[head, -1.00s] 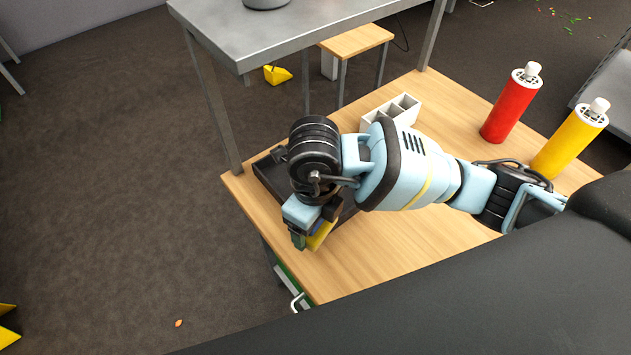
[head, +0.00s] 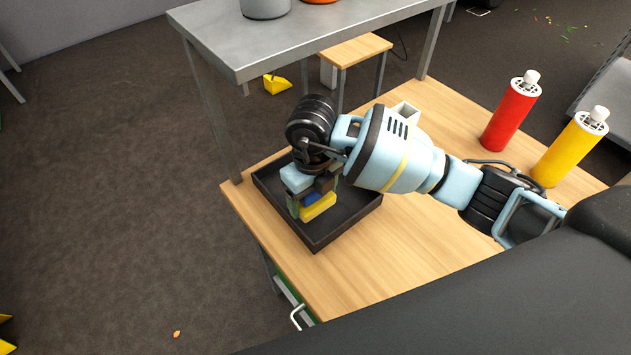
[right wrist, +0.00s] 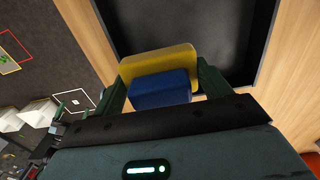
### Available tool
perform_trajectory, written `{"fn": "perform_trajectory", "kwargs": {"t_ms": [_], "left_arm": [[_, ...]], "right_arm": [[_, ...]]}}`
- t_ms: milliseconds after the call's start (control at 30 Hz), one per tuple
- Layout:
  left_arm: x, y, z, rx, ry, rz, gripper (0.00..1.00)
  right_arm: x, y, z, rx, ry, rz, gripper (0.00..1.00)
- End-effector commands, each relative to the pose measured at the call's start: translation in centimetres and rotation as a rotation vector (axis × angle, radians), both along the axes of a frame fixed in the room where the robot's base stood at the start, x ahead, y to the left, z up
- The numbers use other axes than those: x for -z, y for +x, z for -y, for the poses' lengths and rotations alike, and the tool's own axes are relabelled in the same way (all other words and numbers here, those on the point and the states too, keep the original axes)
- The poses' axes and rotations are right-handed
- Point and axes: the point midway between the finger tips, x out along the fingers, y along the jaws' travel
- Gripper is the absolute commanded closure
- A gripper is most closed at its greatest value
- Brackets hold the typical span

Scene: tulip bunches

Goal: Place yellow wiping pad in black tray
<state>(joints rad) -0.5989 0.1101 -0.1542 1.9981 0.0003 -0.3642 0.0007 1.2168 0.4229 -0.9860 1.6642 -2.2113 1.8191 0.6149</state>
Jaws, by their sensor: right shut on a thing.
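The yellow wiping pad (head: 318,208), with a blue block-like part (head: 310,198) on it, is held in my right gripper (head: 312,203). In the right wrist view the yellow pad (right wrist: 160,64) and its blue part (right wrist: 160,90) sit between the two dark green fingers of the gripper (right wrist: 162,84), which is shut on it. The black tray (head: 345,224) lies on the wooden table, and the pad appears over its left part. The tray also shows beyond the pad in the right wrist view (right wrist: 190,22). I cannot tell whether the pad touches the tray floor. My left gripper is out of view.
A red bottle (head: 510,112) and a yellow bottle (head: 570,150) stand on the wooden table (head: 400,255) at the right. A white compartment holder (head: 406,112) is partly behind my arm. A grey table (head: 300,40) stands behind. The front of the wooden table is clear.

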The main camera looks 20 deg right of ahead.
Motion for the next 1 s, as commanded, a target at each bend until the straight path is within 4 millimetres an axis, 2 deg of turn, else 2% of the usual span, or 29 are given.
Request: {"fn": "perform_trajectory", "kwargs": {"t_ms": [100,300,700,900,1000], "left_arm": [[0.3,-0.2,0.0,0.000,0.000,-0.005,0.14],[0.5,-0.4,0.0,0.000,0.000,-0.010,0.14],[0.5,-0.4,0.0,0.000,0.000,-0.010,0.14],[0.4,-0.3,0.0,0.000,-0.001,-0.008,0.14],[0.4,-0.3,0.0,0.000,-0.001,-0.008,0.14]], "right_arm": [[0.3,2.4,1.0,0.003,0.000,-0.001,0.42],[0.5,4.8,2.0,0.001,0.000,0.000,0.42],[0.6,6.0,2.6,0.000,0.000,0.000,0.42],[3.6,5.9,2.6,-0.001,0.001,-0.003,0.42],[4.1,6.0,2.6,-0.001,0.000,0.000,0.42]]}}
